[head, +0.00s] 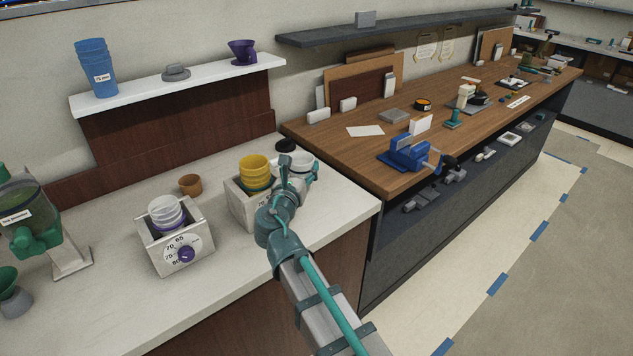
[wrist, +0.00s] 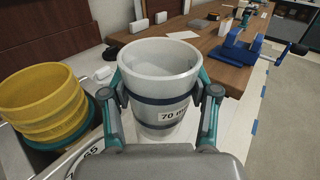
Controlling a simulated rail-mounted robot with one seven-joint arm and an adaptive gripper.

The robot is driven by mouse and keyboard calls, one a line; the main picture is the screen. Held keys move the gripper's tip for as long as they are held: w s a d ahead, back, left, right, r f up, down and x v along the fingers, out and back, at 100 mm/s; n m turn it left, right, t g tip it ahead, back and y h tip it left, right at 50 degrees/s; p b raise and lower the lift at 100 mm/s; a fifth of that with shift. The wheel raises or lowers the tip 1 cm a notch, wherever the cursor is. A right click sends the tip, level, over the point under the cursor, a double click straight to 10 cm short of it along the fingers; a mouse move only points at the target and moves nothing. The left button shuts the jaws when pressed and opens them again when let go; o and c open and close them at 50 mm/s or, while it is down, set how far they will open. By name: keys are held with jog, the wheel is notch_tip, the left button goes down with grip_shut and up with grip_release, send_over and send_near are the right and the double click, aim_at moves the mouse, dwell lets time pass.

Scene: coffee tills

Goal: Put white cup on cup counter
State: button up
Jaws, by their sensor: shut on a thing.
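The white cup (wrist: 160,75), with a dark band and a label reading "70 m…", stands upright between the two teal fingers of my gripper (wrist: 161,95) in the wrist view. The fingers are shut on its sides. In the head view, my gripper (head: 293,176) is at the right end of the white counter (head: 110,285) and partly hides the white cup (head: 302,162). I cannot tell whether the cup's base touches anything. No label shows which surface is the cup counter.
Stacked yellow cups (head: 255,170) stand close left of my gripper in a white dial box (head: 240,205). Another dial box (head: 175,240) holds white cups. A brown cup (head: 190,184) stands behind. A wooden workbench (head: 360,150) with a blue vise (head: 412,153) is to the right.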

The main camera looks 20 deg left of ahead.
jog(key=w+f, duration=0.9)
jog(key=f, duration=0.1)
jog(key=shift+w+p, duration=0.25)
jog(key=shift+p, duration=0.15)
jog(key=shift+f, duration=0.45)
jog(key=shift+f, duration=0.15)
jog(key=o, duration=1)
jog(key=shift+c, duration=0.2)
